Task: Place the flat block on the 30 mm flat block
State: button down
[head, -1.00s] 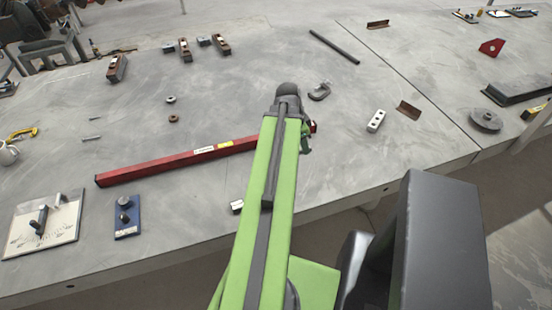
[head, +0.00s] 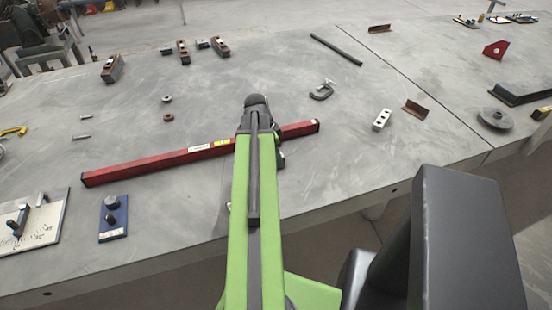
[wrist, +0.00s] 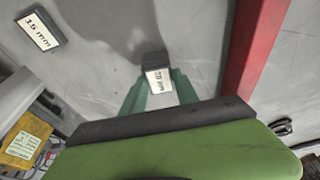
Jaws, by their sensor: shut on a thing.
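My gripper (wrist: 158,92) is shut on a small dark block (wrist: 152,60) with a white label in the wrist view. The label is upside down and ends in "mm"; I cannot read its number surely. Another dark flat block (wrist: 40,30), labelled "15 mm", lies on the table at the upper left of the wrist view, apart from my gripper. In the head view my arm hides the held block and most of my gripper; a small light piece (head: 229,206) peeks out left of the arm. I cannot make out a block labelled 30 mm separately.
A long red bar (head: 160,165) lies across the table behind my arm, and right of my gripper in the wrist view (wrist: 256,50). The table's front edge is close by.

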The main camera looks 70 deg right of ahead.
jog(key=shift+r, duration=0.1)
jog(key=c, duration=0.9)
grip_release()
jog(key=p+v, duration=1.1)
jog(key=v, duration=0.1)
jog(key=shift+p, duration=0.4)
